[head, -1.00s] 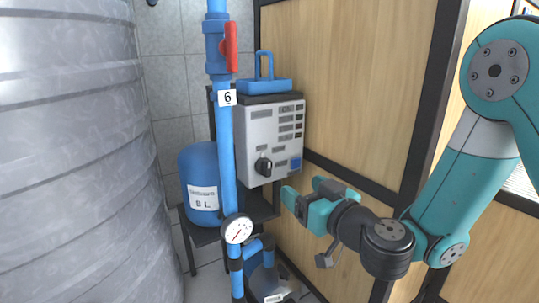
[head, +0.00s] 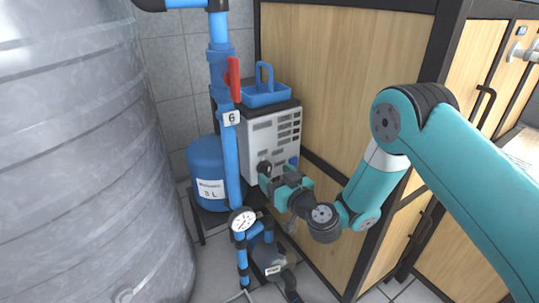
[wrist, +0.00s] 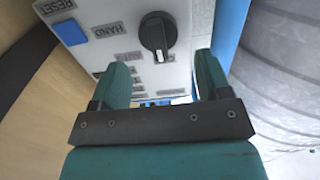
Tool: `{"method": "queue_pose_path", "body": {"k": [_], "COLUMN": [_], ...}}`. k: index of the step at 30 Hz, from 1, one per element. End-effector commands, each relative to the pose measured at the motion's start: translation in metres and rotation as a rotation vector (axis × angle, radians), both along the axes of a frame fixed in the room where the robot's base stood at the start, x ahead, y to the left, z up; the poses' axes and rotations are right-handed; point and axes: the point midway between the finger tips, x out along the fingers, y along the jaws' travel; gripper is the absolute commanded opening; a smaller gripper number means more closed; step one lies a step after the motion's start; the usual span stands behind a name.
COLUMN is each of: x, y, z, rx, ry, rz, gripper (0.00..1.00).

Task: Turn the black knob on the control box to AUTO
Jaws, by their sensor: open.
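The control box (head: 262,135) is a light grey panel in the head view, with several dark labels on its face. Its black knob (head: 264,167) is low on the face, partly hidden by my gripper (head: 270,178). In the wrist view the black knob (wrist: 157,34) shows whole, and its white mark points down in the picture. The panel text appears upside down there, with HAND left of the knob and what looks like AUTO (wrist: 128,57) at its lower left. My gripper (wrist: 162,75) is open and empty. The knob lies ahead between its fingers, with no contact visible.
A blue button (wrist: 70,32) is near the knob. A blue pipe (head: 231,160) with a red valve handle (head: 234,80) and a gauge (head: 243,221) stands left of the box. A large grey tank (head: 90,160) fills the left. A wooden panel (head: 345,90) is at right.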

Motion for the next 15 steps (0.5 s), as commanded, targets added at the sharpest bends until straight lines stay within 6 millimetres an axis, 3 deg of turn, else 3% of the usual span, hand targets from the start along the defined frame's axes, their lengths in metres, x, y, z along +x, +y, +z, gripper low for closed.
{"method": "queue_pose_path", "body": {"k": [2, 15], "x": [0.005, 0.027], "y": [0.004, 0.019], "z": [0.009, 0.001], "rx": [-0.001, -0.001], "ry": [-0.002, -0.001], "rz": [0.000, 0.001], "gripper": [0.70, 0.70]}}
